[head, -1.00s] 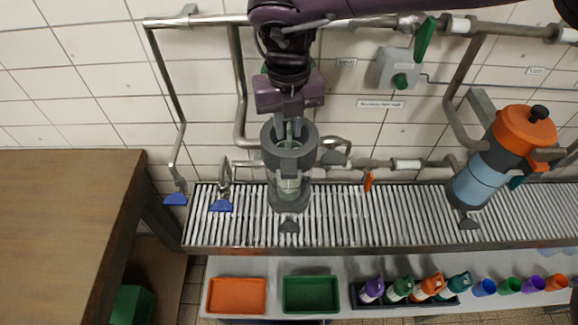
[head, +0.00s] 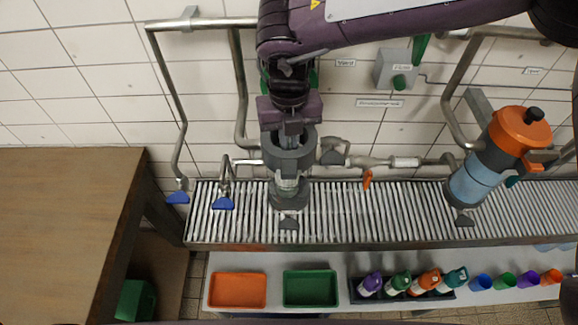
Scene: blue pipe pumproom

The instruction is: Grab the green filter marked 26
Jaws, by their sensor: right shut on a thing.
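A grey filter housing (head: 290,158) with a clear lower body stands on the slatted metal grate, its round top open. A pale green filter (head: 288,184) shows faintly through its clear part; the rest is hidden, and I cannot read a number on it. My right gripper (head: 292,132) reaches straight down into the housing's open top. It is shut on the top of the filter, though the fingertips are mostly hidden by the rim. My left gripper is not in view.
A second housing (head: 490,160) with an orange lid stands tilted at the right. Pipes with blue valve handles (head: 223,203) are at the left. An orange tray (head: 238,290), a green tray (head: 310,288), several bottles and cups line the front shelf. A wooden table (head: 60,220) is at the left.

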